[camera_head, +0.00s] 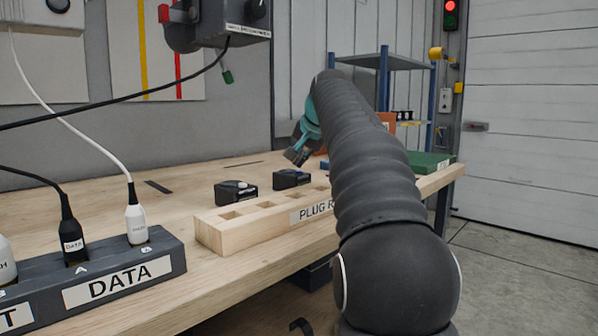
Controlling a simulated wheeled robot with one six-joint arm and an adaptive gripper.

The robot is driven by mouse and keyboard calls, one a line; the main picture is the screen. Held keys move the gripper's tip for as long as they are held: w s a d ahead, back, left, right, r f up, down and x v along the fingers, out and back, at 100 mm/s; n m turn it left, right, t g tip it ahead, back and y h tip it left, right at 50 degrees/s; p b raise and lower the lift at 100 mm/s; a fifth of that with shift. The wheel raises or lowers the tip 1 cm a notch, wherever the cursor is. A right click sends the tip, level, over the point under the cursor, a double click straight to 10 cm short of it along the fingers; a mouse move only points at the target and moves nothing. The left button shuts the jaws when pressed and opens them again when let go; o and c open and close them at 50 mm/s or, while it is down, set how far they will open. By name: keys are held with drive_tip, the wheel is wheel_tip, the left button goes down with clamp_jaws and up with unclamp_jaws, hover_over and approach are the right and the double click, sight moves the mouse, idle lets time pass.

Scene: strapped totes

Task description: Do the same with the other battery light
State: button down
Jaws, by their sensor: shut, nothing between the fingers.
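Two small black box-shaped devices stand on the wooden bench behind the plug rack; they may be the battery lights, but I cannot tell for sure. The nearer black device (236,193) has a pale detail on top. My dark, ribbed arm reaches in from the lower right and hides part of the bench and rack.
The wooden plug rack (215,236) with square holes lies along the bench's front edge. A dark DATA socket block (165,258) with plugged cables is at lower left. A black cable (130,98) crosses the upper left, and a green plug (228,76) hangs nearby. Bare bench lies behind the devices.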

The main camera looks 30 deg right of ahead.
sight(301, 172)
drive_tip(key=shift+f, duration=0.1)
idle(0.6)
drive_tip(key=shift+f, duration=0.35)
drive_tip(key=shift+r, duration=0.1)
drive_tip(key=shift+r+p, duration=0.4)
drive_tip(key=shift+p, duration=0.05)
idle(0.3)
wheel_tip(301, 172, up, 2)
drive_tip(key=shift+r+p, duration=0.1)
drive_tip(key=shift+p, duration=1.05)
drive_tip(key=shift+r, duration=1.85)
